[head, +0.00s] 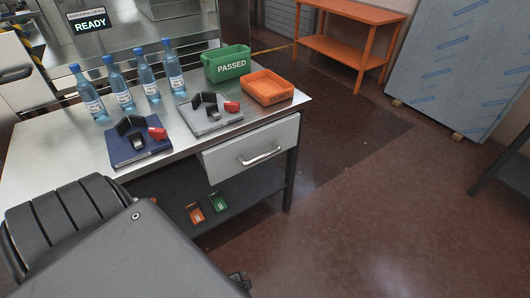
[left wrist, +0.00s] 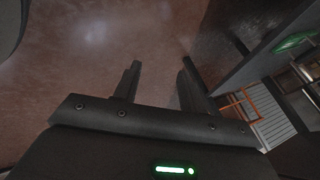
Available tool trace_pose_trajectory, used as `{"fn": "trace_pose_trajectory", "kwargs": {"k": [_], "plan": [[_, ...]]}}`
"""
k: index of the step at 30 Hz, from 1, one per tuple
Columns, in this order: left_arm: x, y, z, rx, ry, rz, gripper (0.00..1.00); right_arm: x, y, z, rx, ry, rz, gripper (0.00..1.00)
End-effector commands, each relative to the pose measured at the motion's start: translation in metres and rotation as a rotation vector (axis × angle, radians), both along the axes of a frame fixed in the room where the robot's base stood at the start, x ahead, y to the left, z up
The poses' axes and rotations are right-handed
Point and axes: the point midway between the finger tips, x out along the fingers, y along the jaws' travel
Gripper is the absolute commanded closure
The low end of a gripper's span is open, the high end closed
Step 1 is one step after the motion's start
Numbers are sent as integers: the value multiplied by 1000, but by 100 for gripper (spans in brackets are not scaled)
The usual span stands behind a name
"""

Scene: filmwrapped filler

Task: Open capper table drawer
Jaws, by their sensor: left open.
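The capper table (head: 50,145) has a metal top and a pale drawer (head: 225,160) under its right end. The drawer front bears a silver bar handle (head: 262,156). The front sits under the tabletop edge with no clear gap showing. My left arm fills the lower left of the head view, and only a small dark part near its end shows by the bottom edge. In the left wrist view my left gripper (left wrist: 158,75) is open and empty over the brown floor, apart from the handle. My right gripper is not in view.
A lower shelf (head: 240,190) holds small boxes. Floor (head: 390,220) at right is clear.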

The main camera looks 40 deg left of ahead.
Motion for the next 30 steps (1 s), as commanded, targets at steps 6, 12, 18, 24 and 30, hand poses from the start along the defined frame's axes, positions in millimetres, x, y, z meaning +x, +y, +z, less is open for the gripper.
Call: {"fn": "trace_pose_trajectory", "kwargs": {"k": [6, 12, 18, 24, 30], "plan": [[208, 32, 152, 580, -440, -110, 59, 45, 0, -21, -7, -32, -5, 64], [254, 65, 295, 1047, -521, 35, 59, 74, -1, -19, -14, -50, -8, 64], [250, 78, 350, 1216, -478, 138, 59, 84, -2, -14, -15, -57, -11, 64], [251, 82, 356, 1233, -467, 146, 59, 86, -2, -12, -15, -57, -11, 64], [268, 102, 360, 1233, -468, 146, 59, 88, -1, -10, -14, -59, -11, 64]]}}
